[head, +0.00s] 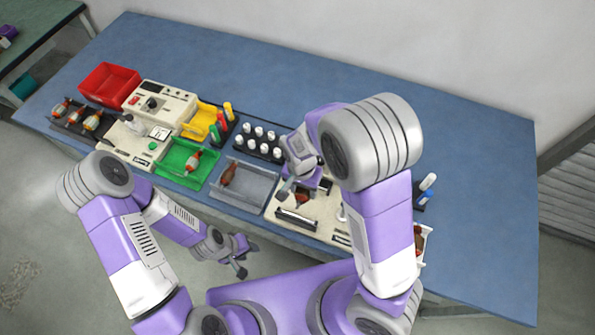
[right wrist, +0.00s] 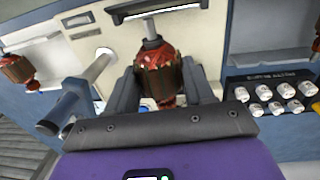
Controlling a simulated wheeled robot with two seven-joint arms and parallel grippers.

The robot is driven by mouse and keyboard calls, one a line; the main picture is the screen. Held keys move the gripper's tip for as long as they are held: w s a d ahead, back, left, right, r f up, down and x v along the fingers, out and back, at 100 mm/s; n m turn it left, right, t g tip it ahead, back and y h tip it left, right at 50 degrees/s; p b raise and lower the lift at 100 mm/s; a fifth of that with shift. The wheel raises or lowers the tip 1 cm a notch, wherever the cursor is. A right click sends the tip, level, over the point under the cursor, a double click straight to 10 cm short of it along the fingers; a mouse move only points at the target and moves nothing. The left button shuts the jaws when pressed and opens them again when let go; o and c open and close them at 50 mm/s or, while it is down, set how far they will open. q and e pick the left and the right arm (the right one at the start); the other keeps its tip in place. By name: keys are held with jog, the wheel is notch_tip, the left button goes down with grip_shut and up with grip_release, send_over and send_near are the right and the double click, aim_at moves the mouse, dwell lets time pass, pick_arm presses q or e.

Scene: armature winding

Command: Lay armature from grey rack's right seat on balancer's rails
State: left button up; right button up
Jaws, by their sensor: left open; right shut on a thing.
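My right gripper (head: 296,190) is shut on an armature (right wrist: 160,75) with a red-brown winding and a grey shaft. In the head view this armature (head: 302,199) is partly hidden by the gripper. It is over the cream balancer base (head: 282,205), between the dark rail parts (head: 296,219). In the right wrist view its shaft points toward a dark rail bar (right wrist: 155,12); I cannot tell whether it touches the rails. My left gripper (head: 243,258) is open and empty, in front of the table. A pale rack (head: 426,240) with an armature is mostly hidden behind my right arm.
A grey tray (head: 258,190) with an armature and a green tray (head: 170,166) with another lie left of the balancer. A dark block with white-capped bottles (head: 258,143) stands behind. A dark rack at far left holds armatures. The back right table (head: 470,130) is clear.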

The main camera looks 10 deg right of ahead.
aim_at(303, 195)
jog(key=shift+w+f+b, duration=0.2)
jog(key=shift+f+b, duration=0.05)
jog(key=shift+f, duration=0.35)
jog(key=shift+w+f+b, duration=0.15)
jog(key=shift+f+b, duration=0.1)
jog(key=shift+f, duration=0.35)
jog(key=shift+s+f+b, duration=0.45)
jog(key=shift+f+b, duration=0.25)
jog(key=shift+f, duration=0.25)
jog(key=shift+w+f+b, duration=0.25)
jog(key=shift+f+b, duration=0.2)
jog(key=shift+s+f+b, duration=0.15)
jog(key=shift+f+b, duration=0.35)
jog(key=shift+b, duration=0.05)
jog(key=shift+f, duration=0.2)
pick_arm(q)
notch_tip(303, 195, down, 6)
jog(key=shift+w+r, duration=0.1)
jog(key=shift+r, duration=0.1)
jog(key=shift+f+b, duration=0.3)
jog(key=shift+b, duration=0.2)
pick_arm(e)
jog(key=shift+f, duration=0.6)
